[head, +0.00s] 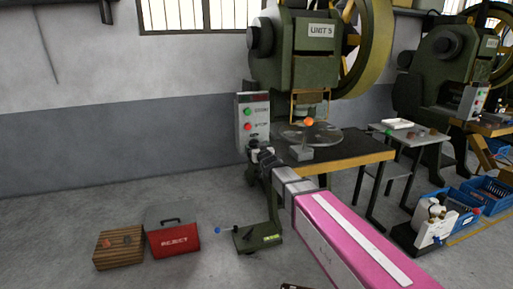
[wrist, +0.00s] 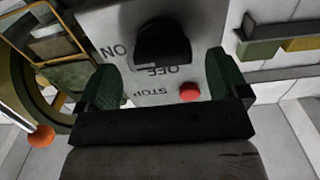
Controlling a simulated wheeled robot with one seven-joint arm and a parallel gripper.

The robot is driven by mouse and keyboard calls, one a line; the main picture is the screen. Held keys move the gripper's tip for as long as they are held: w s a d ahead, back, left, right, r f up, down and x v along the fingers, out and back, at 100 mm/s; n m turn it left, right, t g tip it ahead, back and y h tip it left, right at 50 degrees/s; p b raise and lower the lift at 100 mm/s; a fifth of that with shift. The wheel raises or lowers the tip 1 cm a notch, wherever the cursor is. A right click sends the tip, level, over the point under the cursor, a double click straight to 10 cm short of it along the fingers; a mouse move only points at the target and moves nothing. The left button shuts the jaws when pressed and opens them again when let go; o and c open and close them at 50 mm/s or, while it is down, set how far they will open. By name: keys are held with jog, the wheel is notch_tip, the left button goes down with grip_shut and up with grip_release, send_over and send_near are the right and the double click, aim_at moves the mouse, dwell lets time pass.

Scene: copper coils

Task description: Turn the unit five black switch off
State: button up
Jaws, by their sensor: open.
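The unit five machine is the dark green press (head: 312,70) with a "UNIT 5" plate in the head view. A grey control box (head: 242,122) with a green and a red button is on its left side. In the wrist view the panel appears upside down, with the black switch (wrist: 163,44) near the top between "ON" and "OFF" lettering, and a red button (wrist: 190,92) beside "STOP". My gripper (wrist: 161,66) is open, its two green-padded fingers apart to either side in front of the switch. Contact cannot be told. In the head view my gripper (head: 256,150) is at the box's lower end and hides that part.
A dark table (head: 345,152) with an orange ball-ended lever (head: 309,122) is right of the box. A red toolbox (head: 173,238), a wooden crate (head: 119,252) and a green device (head: 258,236) are on the floor. Open floor lies to the left.

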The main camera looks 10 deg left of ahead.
jog(key=shift+x, duration=1)
jog(key=c, duration=0.9)
jog(key=shift+c, duration=0.2)
